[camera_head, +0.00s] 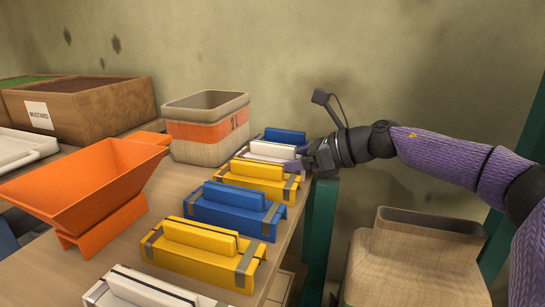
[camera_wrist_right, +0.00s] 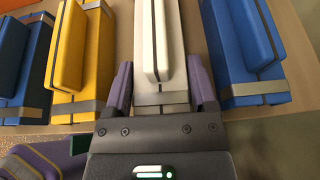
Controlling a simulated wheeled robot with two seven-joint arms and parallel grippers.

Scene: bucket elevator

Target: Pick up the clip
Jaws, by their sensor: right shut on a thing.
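Several box-shaped clips stand in a row along the table's right edge. The white clip (camera_head: 272,150) near the far end is at my right gripper (camera_head: 300,163). In the right wrist view this white clip (camera_wrist_right: 172,25) lies between the two purple fingers of my right gripper (camera_wrist_right: 160,84), which is shut on its near end. The clip appears to be still in line with its neighbours; I cannot tell if it is off the table. My left gripper is not in view.
A yellow clip (camera_head: 255,180) and a blue clip (camera_head: 285,135) flank the white one closely. An orange hopper (camera_head: 90,185) and a beige bucket (camera_head: 206,145) stand on the table. A wooden mustard crate (camera_head: 95,105) is behind. A woven bin (camera_head: 415,265) stands right of the table.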

